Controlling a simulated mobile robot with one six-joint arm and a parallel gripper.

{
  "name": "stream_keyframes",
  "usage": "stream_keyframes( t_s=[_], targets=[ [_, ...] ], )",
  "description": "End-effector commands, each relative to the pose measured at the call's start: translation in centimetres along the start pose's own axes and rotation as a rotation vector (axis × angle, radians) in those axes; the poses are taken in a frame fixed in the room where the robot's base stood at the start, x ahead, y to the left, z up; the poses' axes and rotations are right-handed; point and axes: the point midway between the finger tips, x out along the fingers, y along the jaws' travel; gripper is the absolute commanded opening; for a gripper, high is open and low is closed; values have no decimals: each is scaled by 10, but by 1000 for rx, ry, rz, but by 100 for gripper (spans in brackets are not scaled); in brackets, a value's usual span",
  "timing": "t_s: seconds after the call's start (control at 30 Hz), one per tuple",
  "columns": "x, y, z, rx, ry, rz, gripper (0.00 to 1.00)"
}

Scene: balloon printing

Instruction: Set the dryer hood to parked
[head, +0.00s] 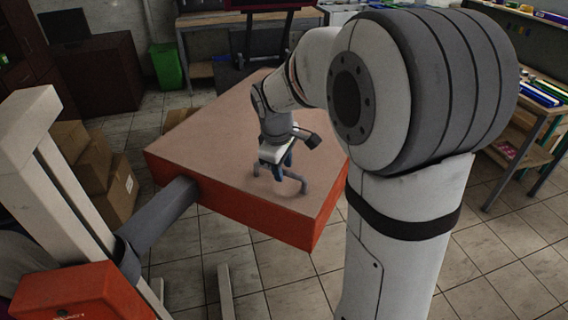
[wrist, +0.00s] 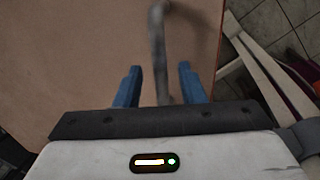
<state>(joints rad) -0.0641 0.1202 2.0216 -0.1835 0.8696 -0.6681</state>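The dryer hood (head: 200,130) is a wide flat box with a tan top and orange-red sides, in the middle of the head view. Its top also fills much of the wrist view (wrist: 70,50). A grey bar handle (head: 298,180) stands on the top near the front corner. My gripper (head: 284,163) points down over this handle. In the wrist view the blue fingers of my gripper (wrist: 160,67) are apart, with the bar (wrist: 157,30) running between them and a gap on each side. Whether the fingertips reach below the bar is hard to tell.
A grey beam (head: 160,217) joins the hood to a stand with white posts (head: 55,160) and an orange box (head: 75,293) at left. Cardboard boxes (head: 118,195) lie behind the posts. A green bin (head: 167,66) stands at the back. Tiled floor is clear at front right.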

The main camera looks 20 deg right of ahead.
Motion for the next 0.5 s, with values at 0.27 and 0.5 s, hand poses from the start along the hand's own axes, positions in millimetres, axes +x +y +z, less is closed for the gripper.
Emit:
stream_keyframes(
  t_s=[0.27,0.5],
  targets=[
    [1,0,0,1,0,0,33],
    [1,0,0,2,0,0,13]
  ],
)
